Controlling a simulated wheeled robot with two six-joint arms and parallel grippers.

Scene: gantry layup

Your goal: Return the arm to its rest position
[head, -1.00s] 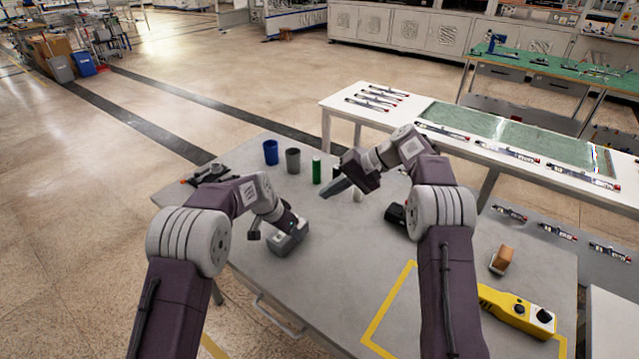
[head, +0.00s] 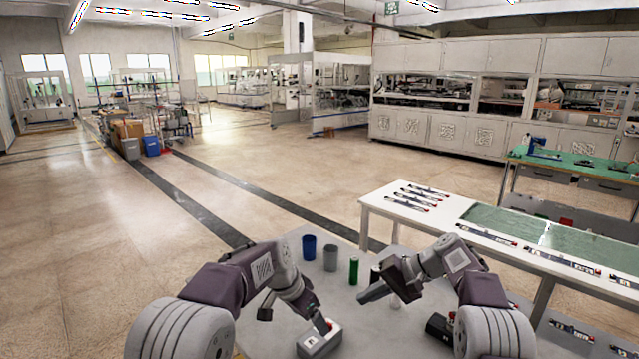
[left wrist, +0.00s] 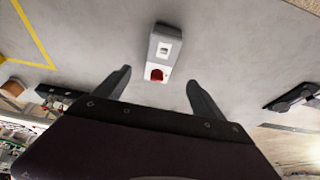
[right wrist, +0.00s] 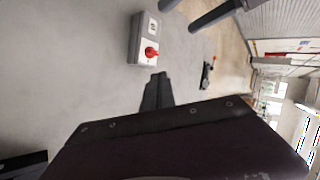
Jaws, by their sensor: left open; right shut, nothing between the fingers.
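My left gripper (head: 292,318) is over the near part of the grey table, open, with its fingers spread above a grey box (head: 320,341). In the left wrist view the open fingers (left wrist: 160,90) are apart, and the box (left wrist: 160,52) with a red knob lies beyond and between them, not gripped. My right gripper (head: 372,292) is held above the table near the cylinders, shut and empty. In the right wrist view its fingers (right wrist: 157,92) are together, with the box (right wrist: 145,38) beyond them. My left gripper's dark fingers show at the top of that view.
A blue cup (head: 309,247), a grey cup (head: 330,258) and a green cylinder (head: 353,271) stand behind my grippers. A black object (head: 440,328) lies at right. A white table (head: 385,205) with a green mat (head: 560,237) stands beyond. Open floor lies left.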

